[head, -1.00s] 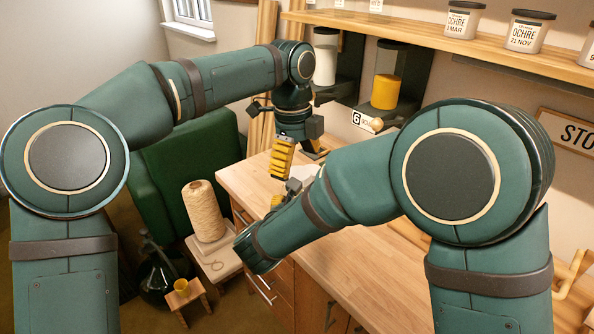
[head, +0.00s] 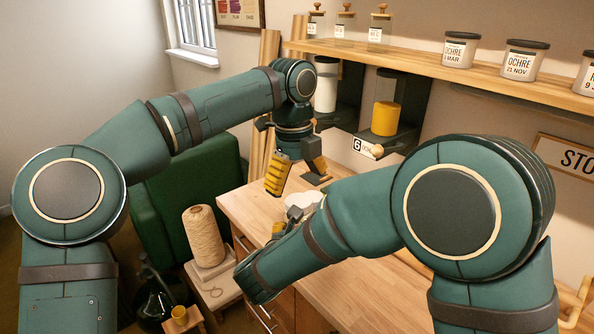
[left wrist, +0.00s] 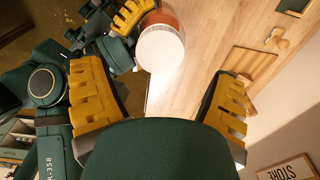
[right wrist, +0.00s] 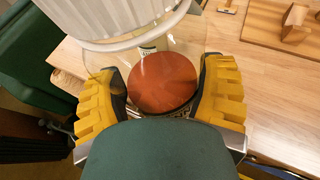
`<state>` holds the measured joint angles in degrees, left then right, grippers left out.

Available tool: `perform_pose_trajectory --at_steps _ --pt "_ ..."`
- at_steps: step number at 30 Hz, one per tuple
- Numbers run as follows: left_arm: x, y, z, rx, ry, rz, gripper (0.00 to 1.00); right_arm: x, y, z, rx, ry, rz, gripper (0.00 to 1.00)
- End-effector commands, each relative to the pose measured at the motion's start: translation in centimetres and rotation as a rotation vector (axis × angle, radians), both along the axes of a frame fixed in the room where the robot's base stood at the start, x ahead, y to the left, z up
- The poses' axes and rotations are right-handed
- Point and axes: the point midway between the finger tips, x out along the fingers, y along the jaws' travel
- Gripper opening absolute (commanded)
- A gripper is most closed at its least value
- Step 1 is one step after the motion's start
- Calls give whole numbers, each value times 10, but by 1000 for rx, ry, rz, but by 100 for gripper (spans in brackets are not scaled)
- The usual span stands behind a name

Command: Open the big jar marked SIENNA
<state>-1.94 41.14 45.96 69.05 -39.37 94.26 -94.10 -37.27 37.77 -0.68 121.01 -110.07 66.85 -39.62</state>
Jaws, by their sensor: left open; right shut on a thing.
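The big jar is clear glass with red-brown pigment (right wrist: 163,82), which shows in the right wrist view. A broad white ribbed lid (right wrist: 105,22) sits on its top. A piece of a label shows through the glass, but I cannot read it. My right gripper (right wrist: 162,72) is shut on the jar, one yellow finger at each side. In the head view my right forearm hides most of the jar; the white lid (head: 300,199) shows partly. My left gripper (head: 296,180) is open and empty above the lid. In the left wrist view the lid (left wrist: 161,48) lies between and beyond its fingers (left wrist: 165,75).
Dispensers with white (head: 326,92) and yellow (head: 385,118) contents hang behind. Ochre jars (head: 524,60) stand on the shelf above. A twine cone (head: 203,235) stands on a low stool at the left.

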Motion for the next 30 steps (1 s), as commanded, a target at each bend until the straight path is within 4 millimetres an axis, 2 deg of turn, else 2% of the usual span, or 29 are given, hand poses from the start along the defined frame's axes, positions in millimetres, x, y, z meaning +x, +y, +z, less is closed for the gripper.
perform_pose_trajectory --at_steps 3,9,15,22,28,30 --pt "-1 -1 -20 1 3 0 87 0 0 1 0 -2 0 0" --pt "-1 -2 -42 1 1 1 87 0 0 1 0 -2 0 0" --pt "-2 -3 -50 -1 0 2 87 0 0 1 0 -2 0 0" --pt "-2 -3 -50 -1 0 2 86 0 0 1 1 -2 1 0" --pt "-2 -3 -50 -1 0 2 16 0 0 1 0 -2 0 0" --pt "-2 -3 -50 -1 -1 2 14 0 0 1 0 -2 0 0"
